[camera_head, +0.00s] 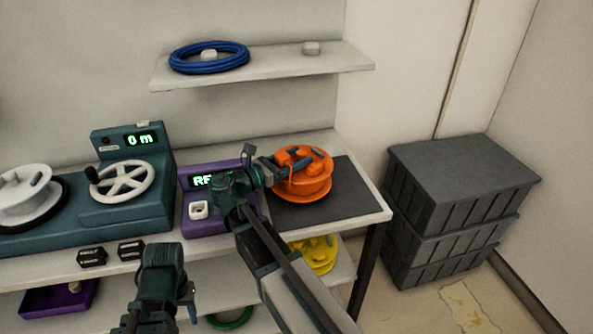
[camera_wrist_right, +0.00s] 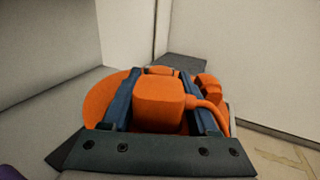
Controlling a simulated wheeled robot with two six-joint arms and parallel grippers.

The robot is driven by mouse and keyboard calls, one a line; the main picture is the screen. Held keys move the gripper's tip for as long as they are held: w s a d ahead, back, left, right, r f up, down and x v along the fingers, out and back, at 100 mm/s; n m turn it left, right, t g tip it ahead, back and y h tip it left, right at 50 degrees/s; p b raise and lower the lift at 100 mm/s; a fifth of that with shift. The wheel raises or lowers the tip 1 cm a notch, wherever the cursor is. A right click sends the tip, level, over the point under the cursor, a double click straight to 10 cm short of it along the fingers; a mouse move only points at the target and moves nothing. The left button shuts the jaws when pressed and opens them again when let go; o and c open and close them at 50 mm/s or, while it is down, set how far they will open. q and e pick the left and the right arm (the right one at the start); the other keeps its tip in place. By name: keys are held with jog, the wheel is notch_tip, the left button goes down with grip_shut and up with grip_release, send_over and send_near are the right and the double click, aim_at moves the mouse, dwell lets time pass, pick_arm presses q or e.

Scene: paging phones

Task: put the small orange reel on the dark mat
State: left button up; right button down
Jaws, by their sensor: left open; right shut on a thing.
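The orange reel (camera_head: 312,186) is over the dark mat (camera_head: 348,202) at the right end of the bench. I cannot tell whether its base rests on the mat or hangs just above it. My right gripper (camera_head: 286,163) is shut on the reel's raised orange block. The right wrist view shows this block of the reel (camera_wrist_right: 160,103) between my two blue fingers, with the orange flange behind. My left gripper (camera_head: 187,301) is low in front of the bench, open and away from the reel.
A purple unit with a lit display (camera_head: 206,223) stands left of the mat, and a teal winder (camera_head: 125,205) is further left. A shelf (camera_head: 275,68) with a blue coil (camera_head: 209,57) is above. Dark crates (camera_head: 450,195) are stacked on the right. A yellow reel (camera_head: 318,255) is below.

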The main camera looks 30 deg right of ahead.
jog(key=shift+f+b, duration=1.4)
jog(key=shift+f, duration=0.25)
jog(key=shift+f, duration=0.2)
jog(key=shift+c, duration=0.8)
grip_release()
jog(key=shift+r, duration=0.2)
jog(key=s+a, duration=0.2)
jog(key=a, duration=1)
